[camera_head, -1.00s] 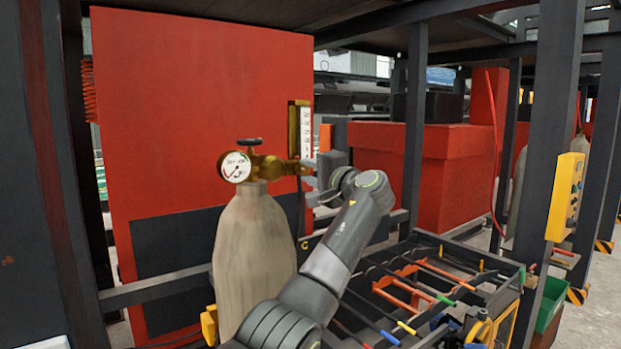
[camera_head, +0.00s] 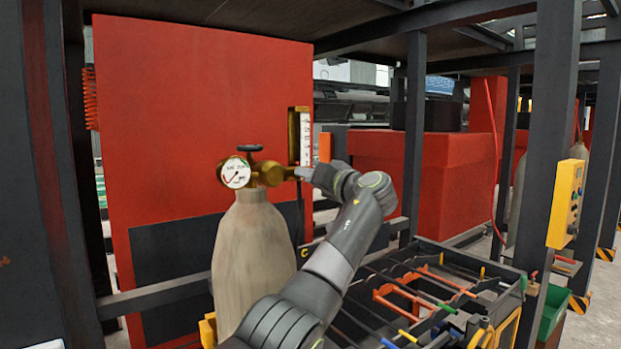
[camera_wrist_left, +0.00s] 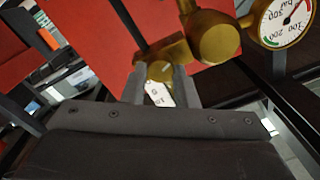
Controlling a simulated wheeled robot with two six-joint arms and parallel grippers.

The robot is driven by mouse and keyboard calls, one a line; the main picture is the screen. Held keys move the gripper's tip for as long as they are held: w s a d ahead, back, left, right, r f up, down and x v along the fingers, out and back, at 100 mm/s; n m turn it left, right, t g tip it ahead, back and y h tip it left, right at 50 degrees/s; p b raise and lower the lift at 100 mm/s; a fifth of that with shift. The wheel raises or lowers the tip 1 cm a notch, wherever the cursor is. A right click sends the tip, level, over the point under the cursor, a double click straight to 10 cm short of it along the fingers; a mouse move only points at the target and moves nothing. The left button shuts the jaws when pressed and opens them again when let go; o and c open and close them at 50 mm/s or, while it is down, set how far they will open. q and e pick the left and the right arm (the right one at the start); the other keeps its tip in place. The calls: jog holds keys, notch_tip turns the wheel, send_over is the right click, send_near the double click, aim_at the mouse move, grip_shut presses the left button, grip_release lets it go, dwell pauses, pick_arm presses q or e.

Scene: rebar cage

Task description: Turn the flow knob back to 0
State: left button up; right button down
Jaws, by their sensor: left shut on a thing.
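The grey gas cylinder (camera_head: 254,260) stands upright with a brass regulator (camera_head: 270,174) on top. A white round gauge (camera_head: 236,172) faces the camera, and a flow meter with a white scale (camera_head: 306,138) rises on the right. My left gripper (camera_head: 303,173) is at the regulator's right end, below the flow meter. In the left wrist view, its fingers (camera_wrist_left: 160,88) are shut on the brass flow knob (camera_wrist_left: 159,71). A white numbered plate (camera_wrist_left: 158,94) shows between the fingers; the pointer's setting cannot be read. The gauge (camera_wrist_left: 286,22) also shows there. My right gripper is not in view.
A large red panel (camera_head: 200,90) stands behind the cylinder. A dark rack (camera_head: 440,290) with coloured rods lies at the lower right. Dark posts (camera_head: 545,120) and a yellow control box (camera_head: 566,200) stand further right. A dark rail (camera_head: 150,290) runs behind the cylinder.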

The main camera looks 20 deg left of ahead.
pick_arm(q)
jog(key=shift+f+n, duration=0.15)
jog(key=shift+n, duration=1.75)
jog(key=o, duration=1)
jog(key=b+v, duration=0.6)
jog(key=v, duration=1.1)
jog(key=shift+d, duration=0.3)
jog(key=shift+s, duration=0.1)
